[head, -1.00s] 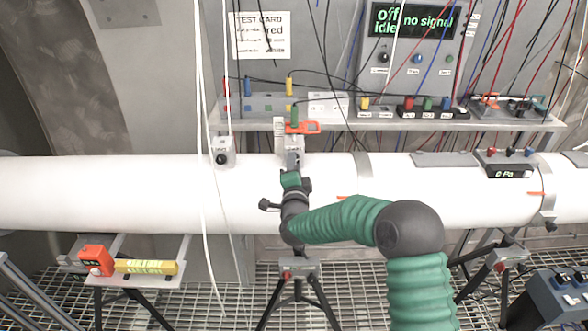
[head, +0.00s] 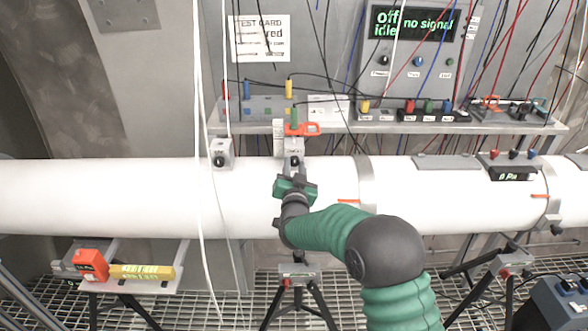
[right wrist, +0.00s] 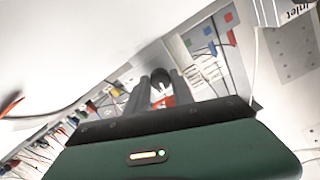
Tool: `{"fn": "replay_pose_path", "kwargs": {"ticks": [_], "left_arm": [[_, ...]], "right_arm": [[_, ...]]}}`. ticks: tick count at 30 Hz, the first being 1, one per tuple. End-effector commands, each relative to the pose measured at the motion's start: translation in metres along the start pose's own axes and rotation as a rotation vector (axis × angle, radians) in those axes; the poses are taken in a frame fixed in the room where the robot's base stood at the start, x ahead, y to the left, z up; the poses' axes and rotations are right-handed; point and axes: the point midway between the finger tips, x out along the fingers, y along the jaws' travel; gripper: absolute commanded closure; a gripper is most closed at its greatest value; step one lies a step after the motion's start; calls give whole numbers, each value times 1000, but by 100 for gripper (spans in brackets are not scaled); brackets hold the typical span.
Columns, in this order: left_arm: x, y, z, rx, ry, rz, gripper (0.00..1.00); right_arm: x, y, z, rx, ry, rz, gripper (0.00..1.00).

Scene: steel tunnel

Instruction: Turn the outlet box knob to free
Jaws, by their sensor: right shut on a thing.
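The outlet box (head: 283,147) is a small grey box on top of the white pipe, left of the picture's middle in the head view. Its small black knob shows on the front and also in the right wrist view (right wrist: 160,76). My right gripper (head: 294,168) reaches it from below, with its green body just under the box. In the right wrist view my right gripper's two dark fingers (right wrist: 160,88) are shut on the knob, one on each side. The fingers partly hide the knob and its pointer, so its setting cannot be read. My left gripper is not in view.
A similar box with a black knob (head: 221,153) sits further left on the white pipe (head: 100,195). White cables hang close by it. A shelf (head: 390,127) with coloured sockets and leads runs behind. The display (head: 412,22) reads "off idle" and "no signal".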

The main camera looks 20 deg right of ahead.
Motion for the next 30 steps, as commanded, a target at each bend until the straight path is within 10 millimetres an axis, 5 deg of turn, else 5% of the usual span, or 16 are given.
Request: {"fn": "replay_pose_path", "kwargs": {"ticks": [26,27,30], "left_arm": [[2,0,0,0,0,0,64],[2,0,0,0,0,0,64],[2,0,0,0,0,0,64]], "right_arm": [[-2,2,8,-181,-18,2,100],[-2,2,8,-181,-18,2,70],[-1,2,7,-180,-15,1,57]]}}
